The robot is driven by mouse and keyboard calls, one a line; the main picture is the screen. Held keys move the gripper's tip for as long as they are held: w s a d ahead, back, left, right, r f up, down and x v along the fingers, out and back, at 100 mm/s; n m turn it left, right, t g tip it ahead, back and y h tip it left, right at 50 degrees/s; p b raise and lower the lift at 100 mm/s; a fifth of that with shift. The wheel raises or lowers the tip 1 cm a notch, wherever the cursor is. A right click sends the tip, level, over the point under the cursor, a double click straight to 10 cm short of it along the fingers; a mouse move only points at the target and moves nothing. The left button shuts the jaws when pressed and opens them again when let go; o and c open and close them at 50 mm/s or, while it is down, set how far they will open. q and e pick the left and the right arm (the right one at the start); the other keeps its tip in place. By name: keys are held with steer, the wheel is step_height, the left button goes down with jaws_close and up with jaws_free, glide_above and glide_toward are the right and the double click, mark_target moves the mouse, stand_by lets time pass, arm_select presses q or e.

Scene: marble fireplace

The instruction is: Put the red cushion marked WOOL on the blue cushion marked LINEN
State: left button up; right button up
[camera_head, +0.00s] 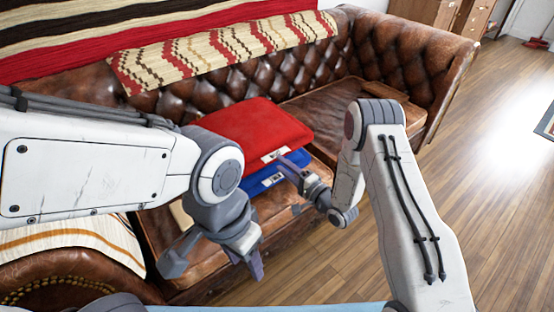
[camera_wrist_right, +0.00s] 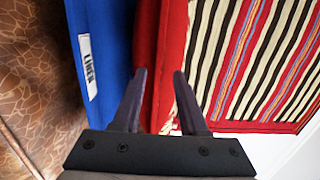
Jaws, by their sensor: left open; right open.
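The red cushion (camera_head: 252,124) lies flat on top of the blue cushion (camera_head: 257,184) on the brown leather sofa, roughly lined up with it. Both show in the right wrist view, the red (camera_wrist_right: 150,35) beside the blue (camera_wrist_right: 103,60), whose white label reads LINEN. The red cushion's label is partly covered and unreadable in the head view. My right gripper (camera_head: 286,164) is open at the cushions' front edge; its fingertips (camera_wrist_right: 160,74) appear at either side of the red edge. Contact cannot be told. My left gripper (camera_head: 250,262) is open and empty, lower, in front of the sofa seat.
A patterned throw (camera_head: 205,55) hangs over the tufted sofa back, with a striped red, black and cream textile (camera_head: 80,30) behind it. The seat (camera_head: 320,110) right of the cushions is clear. Wooden floor (camera_head: 480,150) lies open at right.

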steer(key=v, duration=0.7)
steer(key=s+a+r+n+g+h, duration=0.1)
steer(key=a+r+n+g+h, duration=0.55)
steer(key=n, duration=0.35)
steer(key=s+d+r+n+g+h, duration=0.1)
steer(key=s+r+n+g, duration=0.1)
steer(key=s, duration=0.8)
steer(key=s+d+r+n+g+h, duration=0.1)
steer(key=s+r+n+g, duration=0.1)
steer(key=s, duration=0.8)
steer(key=s+d+r+n+g+h, duration=0.1)
steer(key=s+r+n+g+h, duration=0.1)
steer(key=s+r, duration=0.4)
steer(key=s+n+g, duration=0.1)
steer(key=s, duration=0.3)
steer(key=shift+p, duration=0.35)
steer(key=shift+s+d+r, duration=0.1)
step_height(320, 180, up, 24)
steer(key=p, duration=2.4)
